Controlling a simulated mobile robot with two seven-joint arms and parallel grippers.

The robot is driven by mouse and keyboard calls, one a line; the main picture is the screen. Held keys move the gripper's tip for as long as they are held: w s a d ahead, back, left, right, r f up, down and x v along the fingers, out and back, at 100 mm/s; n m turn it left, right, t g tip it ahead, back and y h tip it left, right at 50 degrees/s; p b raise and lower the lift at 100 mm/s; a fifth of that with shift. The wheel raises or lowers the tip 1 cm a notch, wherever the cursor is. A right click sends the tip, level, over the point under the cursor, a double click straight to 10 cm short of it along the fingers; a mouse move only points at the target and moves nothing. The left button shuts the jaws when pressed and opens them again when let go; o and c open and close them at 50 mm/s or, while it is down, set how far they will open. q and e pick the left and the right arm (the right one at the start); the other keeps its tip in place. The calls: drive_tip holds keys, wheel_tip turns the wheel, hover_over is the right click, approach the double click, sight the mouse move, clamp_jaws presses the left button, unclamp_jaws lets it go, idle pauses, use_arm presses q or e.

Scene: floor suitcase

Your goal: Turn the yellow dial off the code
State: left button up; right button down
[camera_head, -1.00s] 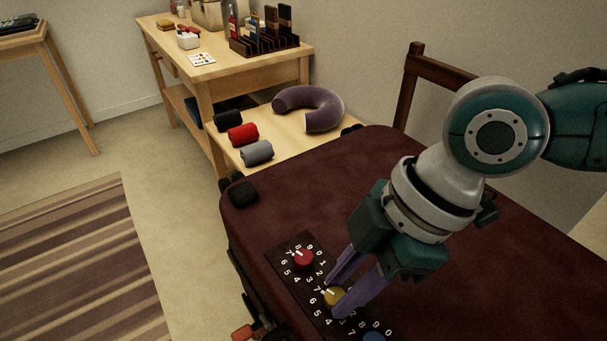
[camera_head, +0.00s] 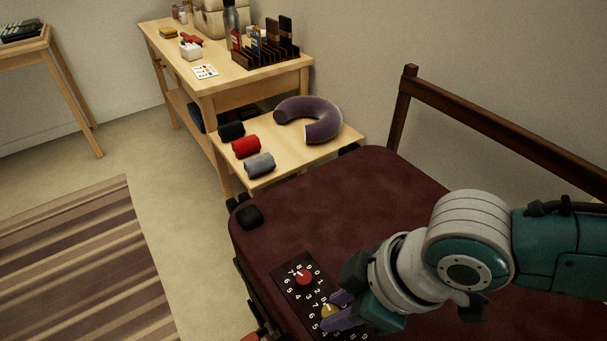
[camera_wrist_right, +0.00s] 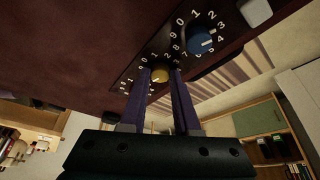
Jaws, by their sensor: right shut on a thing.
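The yellow dial (camera_head: 327,311) sits on the dark number panel (camera_head: 291,290) on the maroon suitcase (camera_head: 330,205), with white digits around it. My right gripper (camera_head: 332,311) has its purple fingers on either side of the yellow dial and is shut on it. In the right wrist view the yellow dial (camera_wrist_right: 160,75) shows between the fingertips. The red dial (camera_head: 304,277) is farther along the panel, with a white pointer mark. The blue dial (camera_wrist_right: 201,40) shows in the right wrist view; in the head view it is hidden.
A wooden bench behind the suitcase holds a purple neck pillow (camera_head: 309,120) and rolled cloths, black, red (camera_head: 246,146) and grey. A wooden desk (camera_head: 225,80) with a dark rack stands behind. A wooden chair back (camera_head: 480,120) rises at the right. A striped rug (camera_head: 85,250) lies on the left.

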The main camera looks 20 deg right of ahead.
drive_tip(key=m+p, duration=0.2)
drive_tip(key=m+t+h+p, duration=0.1)
drive_tip(key=shift+s+a+r+m, duration=0.2)
drive_tip(key=shift+a+r+m, duration=0.05)
drive_tip(key=shift+m, duration=0.15)
drive_tip(key=shift+a+f+m+t+h+p, duration=0.1)
drive_tip(key=shift+m+t+h+p, duration=0.25)
drive_tip(key=shift+m+p, duration=0.55)
drive_tip(key=shift+f+m+h, duration=0.1)
drive_tip(key=shift+m+h, duration=0.25)
drive_tip(key=shift+m, duration=1.05)
drive_tip(key=c, duration=0.6)
unclamp_jaws()
drive_tip(key=shift+c, duration=0.2)
